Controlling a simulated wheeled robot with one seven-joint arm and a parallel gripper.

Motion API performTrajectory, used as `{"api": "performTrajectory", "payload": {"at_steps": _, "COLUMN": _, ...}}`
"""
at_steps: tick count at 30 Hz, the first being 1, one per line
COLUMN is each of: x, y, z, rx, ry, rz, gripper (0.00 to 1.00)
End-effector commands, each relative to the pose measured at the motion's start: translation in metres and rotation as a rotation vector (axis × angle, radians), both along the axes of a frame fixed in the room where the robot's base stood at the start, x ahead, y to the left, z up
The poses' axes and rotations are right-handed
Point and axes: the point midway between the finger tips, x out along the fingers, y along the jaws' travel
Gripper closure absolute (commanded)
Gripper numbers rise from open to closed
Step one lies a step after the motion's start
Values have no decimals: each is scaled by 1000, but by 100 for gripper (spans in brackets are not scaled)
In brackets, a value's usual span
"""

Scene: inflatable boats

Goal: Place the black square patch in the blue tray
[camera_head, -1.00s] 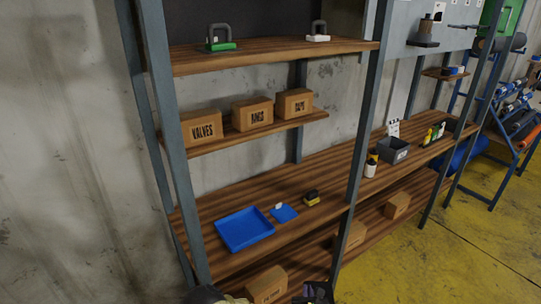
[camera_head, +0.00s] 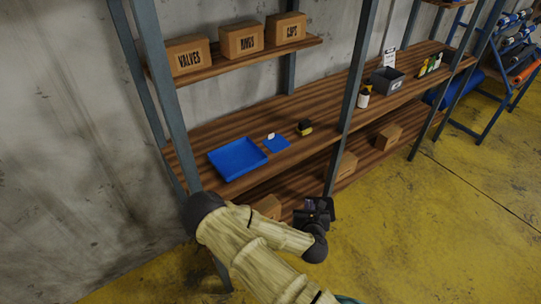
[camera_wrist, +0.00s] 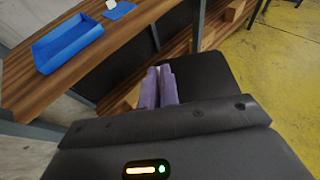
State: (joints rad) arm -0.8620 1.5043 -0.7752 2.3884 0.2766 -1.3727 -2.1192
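The blue tray (camera_head: 238,158) lies on the wooden middle shelf at the left and looks empty; it also shows in the wrist view (camera_wrist: 66,42). A flat blue square (camera_head: 278,145) with a small white item on it lies right of the tray. A small black and yellow object (camera_head: 304,127) sits farther right; its details are too small to tell. I cannot clearly make out a black square patch. My gripper (camera_head: 312,206) is in front of and below the shelf edge, apart from everything. Its purple fingers (camera_wrist: 158,86) are together, with nothing visible between them.
Cartons stand on the upper shelf (camera_head: 240,57), and more on the lower shelf. A grey bin (camera_head: 387,81) and bottles stand farther right. Metal uprights (camera_head: 352,90) border the shelves. The yellow floor (camera_head: 420,220) in front is clear.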

Motion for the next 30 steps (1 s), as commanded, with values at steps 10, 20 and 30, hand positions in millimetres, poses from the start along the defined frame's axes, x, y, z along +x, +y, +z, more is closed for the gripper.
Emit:
{"api": "performTrajectory", "payload": {"at_steps": 10, "x": 29, "y": -3, "z": 84, "rx": 16, "ry": 4, "rz": -175, "gripper": 100}}
{"api": "performTrajectory", "payload": {"at_steps": 20, "x": 30, "y": -5, "z": 92, "rx": 17, "ry": 15, "rz": -200, "gripper": 100}}
{"api": "performTrajectory", "payload": {"at_steps": 30, "x": 30, "y": -2, "z": 92, "rx": 17, "ry": 14, "rz": -193, "gripper": 100}}
